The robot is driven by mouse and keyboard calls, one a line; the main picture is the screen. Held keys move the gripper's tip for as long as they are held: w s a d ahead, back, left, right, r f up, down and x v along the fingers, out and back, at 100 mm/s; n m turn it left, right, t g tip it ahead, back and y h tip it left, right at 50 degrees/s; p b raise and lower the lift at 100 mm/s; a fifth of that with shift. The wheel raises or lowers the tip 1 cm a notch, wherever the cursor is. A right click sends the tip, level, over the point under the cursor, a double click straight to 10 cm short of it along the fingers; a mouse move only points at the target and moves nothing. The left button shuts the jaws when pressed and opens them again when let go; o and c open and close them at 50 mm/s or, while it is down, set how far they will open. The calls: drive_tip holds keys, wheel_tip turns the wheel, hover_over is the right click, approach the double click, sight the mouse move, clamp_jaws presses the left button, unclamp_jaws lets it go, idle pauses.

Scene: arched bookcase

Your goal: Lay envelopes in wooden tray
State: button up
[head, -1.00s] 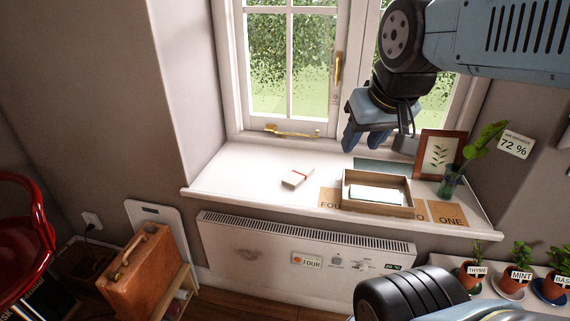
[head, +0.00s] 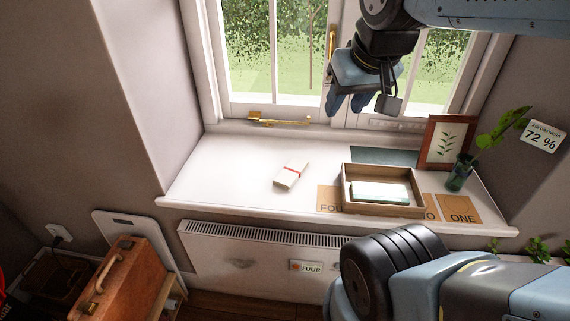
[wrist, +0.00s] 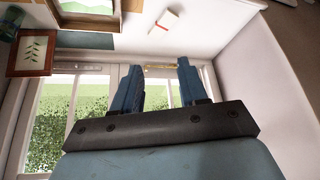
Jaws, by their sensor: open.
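A wooden tray (head: 383,208) stands on the right half of the white windowsill, with white envelopes (head: 380,191) lying inside it; how many I cannot tell. A small white bundle with a red band (head: 291,174), which looks like envelopes, lies on the sill to the left of the tray. It also shows at the top of the wrist view (wrist: 164,21), near the tray's edge (wrist: 85,20) at top left. My gripper (head: 347,104) is open and empty, raised in front of the window above the back of the sill. Its two blue fingers (wrist: 157,88) stand apart in the wrist view.
A framed leaf picture (head: 447,143) and a glass with a plant (head: 459,172) stand at right. The left sill is clear.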

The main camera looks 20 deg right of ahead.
drive_tip(key=o, duration=0.3)
drive_tip(key=shift+w, duration=0.25)
drive_tip(key=o, duration=0.8)
drive_tip(key=w+f, duration=0.1)
drive_tip(key=w, duration=0.1)
drive_tip(key=w+f+m, duration=0.1)
drive_tip(key=w, duration=0.2)
drive_tip(key=w+d+f+m, duration=0.1)
drive_tip(key=w, duration=0.1)
drive_tip(key=shift+w+d+f+g, duration=0.1)
drive_tip(key=shift+w+g, duration=0.15)
drive_tip(key=shift+g, duration=0.15)
drive_tip(key=shift+c, duration=0.2)
drive_tip(key=m+g+h, duration=0.2)
drive_tip(key=m+h, duration=0.1)
drive_tip(key=m, duration=0.4)
hover_over(292, 170)
drive_tip(key=s+a, duration=0.1)
drive_tip(key=a, duration=0.1)
wheel_tip(292, 170, down, 34)
drive_tip(key=shift+s+d+r, duration=0.1)
drive_tip(key=shift+d, duration=0.05)
drive_tip(key=shift+x, duration=2.65)
